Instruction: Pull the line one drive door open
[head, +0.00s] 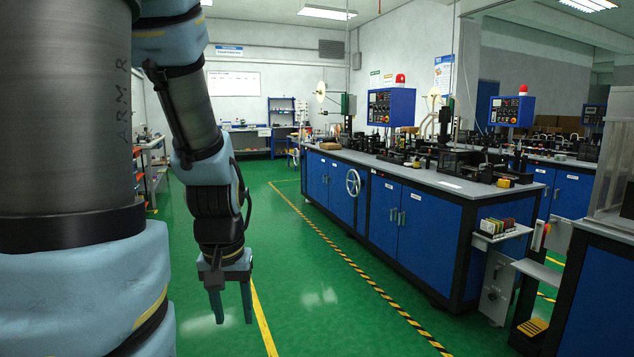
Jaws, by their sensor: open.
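A long machine line with a grey top (450,182) stands at the right, with blue cabinet doors along its side. One pair of blue doors (398,212) has two upright handles near its middle and looks shut. Another blue pair (325,177) farther back also looks shut. I cannot tell which of these is the drive door, as no label is readable. My gripper (231,306) hangs pointing down over the green floor, left of the line. Its two fingers are apart with nothing between them, and it touches no door.
A handwheel (353,183) sticks out from the line's side between the door pairs. A small shelf of coloured items (500,229) juts from the near end. Black-and-yellow tape (350,262) runs along the floor. The green aisle between my gripper and the line is clear.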

